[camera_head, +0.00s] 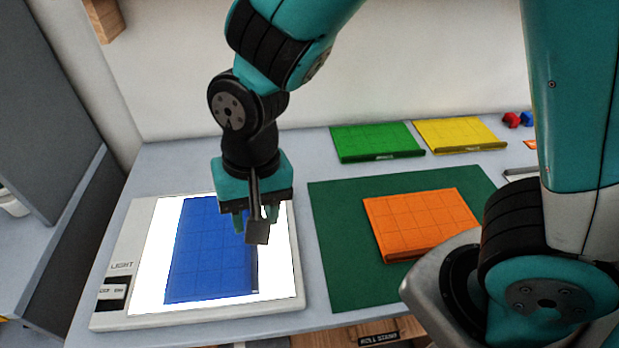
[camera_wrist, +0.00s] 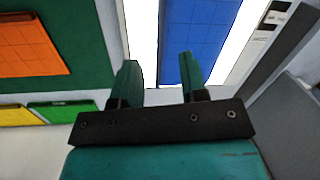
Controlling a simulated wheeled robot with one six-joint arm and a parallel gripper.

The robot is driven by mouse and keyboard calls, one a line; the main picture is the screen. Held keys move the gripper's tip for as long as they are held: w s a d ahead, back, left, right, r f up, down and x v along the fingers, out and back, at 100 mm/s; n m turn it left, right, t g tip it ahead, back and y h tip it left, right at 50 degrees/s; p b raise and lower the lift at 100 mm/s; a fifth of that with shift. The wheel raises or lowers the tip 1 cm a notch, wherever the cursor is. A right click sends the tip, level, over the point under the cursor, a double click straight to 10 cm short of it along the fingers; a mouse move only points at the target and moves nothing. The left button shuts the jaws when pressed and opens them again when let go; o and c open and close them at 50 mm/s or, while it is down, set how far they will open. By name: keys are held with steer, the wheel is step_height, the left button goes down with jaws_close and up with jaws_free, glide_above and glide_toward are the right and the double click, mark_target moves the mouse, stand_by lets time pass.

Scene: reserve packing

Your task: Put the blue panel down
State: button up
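The blue panel (camera_head: 205,260) is a flat gridded sheet lying on the lit white face of the light table (camera_head: 283,268) in the head view. A narrow dark strip with a small label runs along its right edge. The blue panel also shows in the wrist view (camera_wrist: 194,38), beyond my fingers. My gripper (camera_head: 255,222) is over the panel's upper right part, pointing down. Its two fingers stand apart in the wrist view (camera_wrist: 160,82), with nothing visibly clamped between them. The exact height of the fingertips above the panel is hard to tell.
An orange panel (camera_head: 420,222) lies on a dark green mat (camera_head: 335,240) right of the light table. A green panel (camera_head: 376,141) and a yellow panel (camera_head: 459,134) lie behind it. Small red and blue objects (camera_head: 518,119) sit at the back right.

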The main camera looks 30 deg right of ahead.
steer(key=s+d+r+n+y, duration=0.1)
steer(key=s+d+r+n, duration=0.2)
steer(key=r, duration=0.3)
steer(key=s+d+r+n+y, duration=0.1)
steer(key=s+d+r+n, duration=0.2)
steer(key=s+r+n, duration=0.2)
steer(key=shift+r+y, duration=0.3)
steer(key=shift+r, duration=0.1)
steer(key=shift+d, duration=0.1)
step_height(320, 180, down, 3)
steer(key=b, duration=0.3)
steer(key=shift+f, duration=0.2)
